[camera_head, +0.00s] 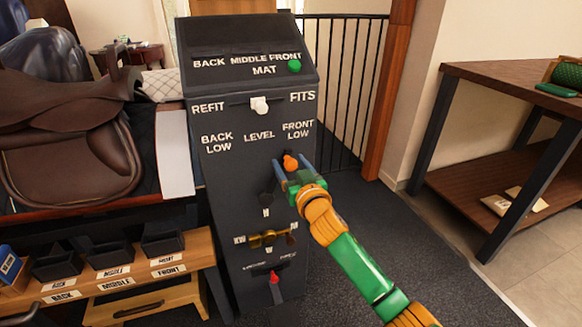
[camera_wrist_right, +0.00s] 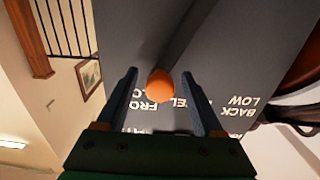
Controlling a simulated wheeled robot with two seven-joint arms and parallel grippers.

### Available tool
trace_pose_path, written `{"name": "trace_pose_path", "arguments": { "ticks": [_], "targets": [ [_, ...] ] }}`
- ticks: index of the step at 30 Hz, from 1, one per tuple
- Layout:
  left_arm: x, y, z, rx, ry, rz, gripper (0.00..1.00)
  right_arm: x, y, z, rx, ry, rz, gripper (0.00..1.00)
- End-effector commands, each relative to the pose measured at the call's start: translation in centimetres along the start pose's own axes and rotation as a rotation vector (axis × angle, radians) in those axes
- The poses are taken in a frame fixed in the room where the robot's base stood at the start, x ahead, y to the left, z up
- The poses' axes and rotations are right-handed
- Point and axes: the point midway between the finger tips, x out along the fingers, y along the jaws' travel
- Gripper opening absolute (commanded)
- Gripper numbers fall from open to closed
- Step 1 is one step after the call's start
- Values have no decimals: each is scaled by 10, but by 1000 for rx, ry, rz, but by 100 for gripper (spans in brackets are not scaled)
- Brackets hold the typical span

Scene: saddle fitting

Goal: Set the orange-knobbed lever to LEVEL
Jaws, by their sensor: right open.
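The orange knob (camera_head: 290,162) of the lever sits on the front of the dark control panel (camera_head: 235,200), below and near the FRONT LOW label (camera_head: 298,130), right of LEVEL (camera_head: 259,137). My right gripper (camera_head: 283,172) is at the knob, with its fingers on either side of it. In the right wrist view the knob (camera_wrist_right: 160,85) shows between the two spread fingers of the gripper (camera_wrist_right: 165,90), with gaps on both sides. The lever's shaft runs from the knob toward the panel. My left gripper is not in view.
The panel also carries a white knob (camera_head: 260,105), a green knob (camera_head: 294,66), a brass handle (camera_head: 266,238) and a red-tipped lever (camera_head: 274,278). A brown saddle (camera_head: 65,140) stands at left. A wooden table (camera_head: 520,85) stands at right, with open floor before it.

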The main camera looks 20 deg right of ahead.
Motion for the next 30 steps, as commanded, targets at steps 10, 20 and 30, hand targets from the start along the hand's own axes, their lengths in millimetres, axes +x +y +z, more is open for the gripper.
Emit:
{"name": "trace_pose_path", "arguments": {
  "ticks": [10, 20, 30],
  "targets": [
    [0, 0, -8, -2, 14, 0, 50, 0, 0, 0, 0, -1, 0, 37],
    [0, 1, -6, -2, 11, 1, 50, 0, 0, 0, -1, -1, 0, 0],
    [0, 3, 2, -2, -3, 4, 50, 0, 0, 0, 0, -1, 0, 0]
  ]
}}
